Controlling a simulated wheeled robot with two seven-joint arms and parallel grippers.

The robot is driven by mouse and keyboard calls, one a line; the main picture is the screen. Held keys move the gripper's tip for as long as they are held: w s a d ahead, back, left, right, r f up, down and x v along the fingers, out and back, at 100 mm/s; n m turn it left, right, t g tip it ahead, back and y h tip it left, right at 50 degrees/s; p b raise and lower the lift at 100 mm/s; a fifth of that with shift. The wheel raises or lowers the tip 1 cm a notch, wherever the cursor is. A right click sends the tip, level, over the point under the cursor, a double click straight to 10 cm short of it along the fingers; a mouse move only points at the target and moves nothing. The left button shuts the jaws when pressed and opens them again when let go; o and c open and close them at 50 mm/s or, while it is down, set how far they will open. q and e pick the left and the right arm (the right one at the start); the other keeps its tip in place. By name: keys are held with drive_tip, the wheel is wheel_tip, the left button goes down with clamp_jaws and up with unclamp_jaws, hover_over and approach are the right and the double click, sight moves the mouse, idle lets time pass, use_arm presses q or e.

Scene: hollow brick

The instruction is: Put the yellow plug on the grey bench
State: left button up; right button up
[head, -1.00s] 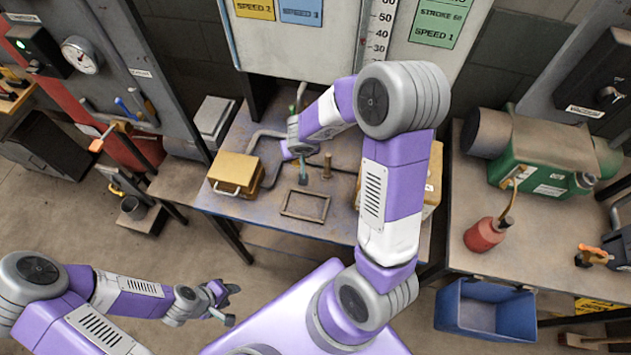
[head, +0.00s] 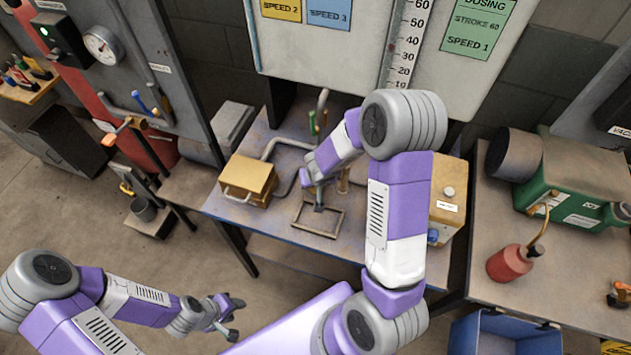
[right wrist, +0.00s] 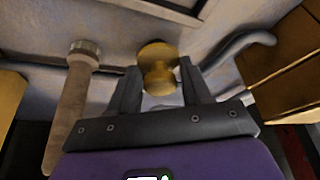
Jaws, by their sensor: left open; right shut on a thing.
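The yellow plug (right wrist: 157,70) is a round-headed, waisted piece between the fingers of my right gripper (right wrist: 158,88) in the right wrist view. The gripper is shut on it. In the head view my right gripper (head: 319,208) is over the grey bench (head: 265,223), by the thin rectangular frame (head: 335,236) lying there. The plug is too small and hidden to make out in the head view. I cannot tell whether it touches the bench. My left gripper (head: 226,316) is open and empty, low at the left, away from the bench.
A yellow box with a handle (head: 248,180) stands at the bench's left. A wooden peg (head: 343,180) stands close to my right gripper; it also shows in the right wrist view (right wrist: 75,110). A yellow unit (head: 448,205) stands right, partly behind my arm. Bent pipes run behind.

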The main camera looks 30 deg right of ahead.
drive_tip(key=shift+f, duration=0.15)
drive_tip(key=o, duration=0.6)
drive_tip(key=shift+f, duration=0.1)
drive_tip(key=o, duration=0.4)
drive_tip(key=shift+o, duration=0.2)
drive_tip(key=shift+r, duration=0.2)
